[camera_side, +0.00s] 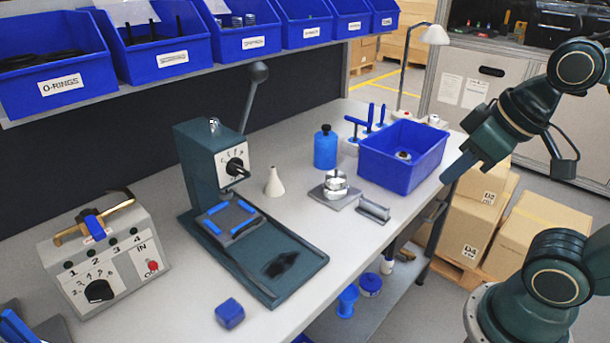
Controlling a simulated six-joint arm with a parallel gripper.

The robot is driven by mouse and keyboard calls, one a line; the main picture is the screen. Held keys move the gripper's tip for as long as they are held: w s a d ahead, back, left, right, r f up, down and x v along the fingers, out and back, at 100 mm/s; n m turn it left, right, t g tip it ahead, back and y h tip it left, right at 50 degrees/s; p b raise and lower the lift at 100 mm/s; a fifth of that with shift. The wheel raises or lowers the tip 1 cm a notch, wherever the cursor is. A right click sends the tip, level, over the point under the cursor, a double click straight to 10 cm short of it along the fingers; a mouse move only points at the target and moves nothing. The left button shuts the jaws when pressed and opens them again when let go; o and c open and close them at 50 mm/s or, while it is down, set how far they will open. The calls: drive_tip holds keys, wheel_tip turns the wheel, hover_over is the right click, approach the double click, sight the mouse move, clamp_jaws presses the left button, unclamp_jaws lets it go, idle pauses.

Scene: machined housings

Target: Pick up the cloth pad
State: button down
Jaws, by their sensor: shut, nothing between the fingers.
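A small blue block-like piece (229,313), which looks like the cloth pad, lies on the bench near its front edge. It sits just in front of the dark green base plate of the press (310,262). A dark patch (281,264) shows on that plate. My gripper (447,177) is at the right, shut and empty, pointing down and left beside the blue bin. It is far from the pad, with open air between them.
A lever press (208,155) stands mid-bench, with a switch box (105,262) to its left. A blue bin (400,165), a blue bottle (325,148), a white cone (274,182) and metal parts (336,186) stand right. Bench around the pad is clear.

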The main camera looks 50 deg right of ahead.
drive_tip(key=c, duration=0.8)
unclamp_jaws()
drive_tip(key=w+a+f+n+g+y, duration=0.2)
drive_tip(key=w+a+n+g+y, duration=0.1)
drive_tip(key=w+a+n, duration=0.9)
drive_tip(key=w+a+f+n+g+y, duration=0.1)
drive_tip(key=w+a+f+n+g, duration=0.1)
drive_tip(key=w+a+f+n, duration=0.4)
drive_tip(key=w+a+f, duration=0.3)
drive_tip(key=a+f, duration=0.1)
drive_tip(key=a, duration=0.1)
drive_tip(key=shift+w+a+g+y, duration=0.2)
drive_tip(key=shift+w+g+y, duration=0.1)
drive_tip(key=shift+w, duration=0.1)
drive_tip(key=shift+f, duration=0.1)
